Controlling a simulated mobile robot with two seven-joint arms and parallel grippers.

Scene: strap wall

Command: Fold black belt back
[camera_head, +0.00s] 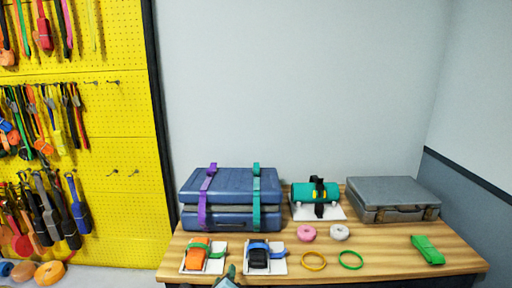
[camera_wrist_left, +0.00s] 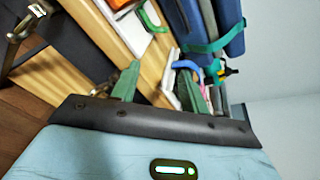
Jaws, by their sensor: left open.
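A black strap (camera_head: 319,208) with a yellow mark wraps a teal roll (camera_head: 301,196) on a white tray at the back of the table; one end hangs down in front. A black bundle (camera_head: 258,260) with a blue band lies on another white tray (camera_head: 279,267) near the front edge. The blue band (camera_wrist_left: 186,65) also shows in the left wrist view, partly behind a fingertip. My left gripper (camera_head: 230,274) is low at the front edge, left of the black bundle. Its green fingers (camera_wrist_left: 158,88) are apart, with nothing seen held between them. My right gripper is not in view.
Blue suitcases (camera_head: 230,187) with purple and teal straps and a grey case (camera_head: 385,197) stand at the back. An orange bundle (camera_head: 196,256) lies front left. Pink and white rolls, two rings and a green strap (camera_head: 427,250) lie to the right. Bare wood (camera_head: 390,255) separates them.

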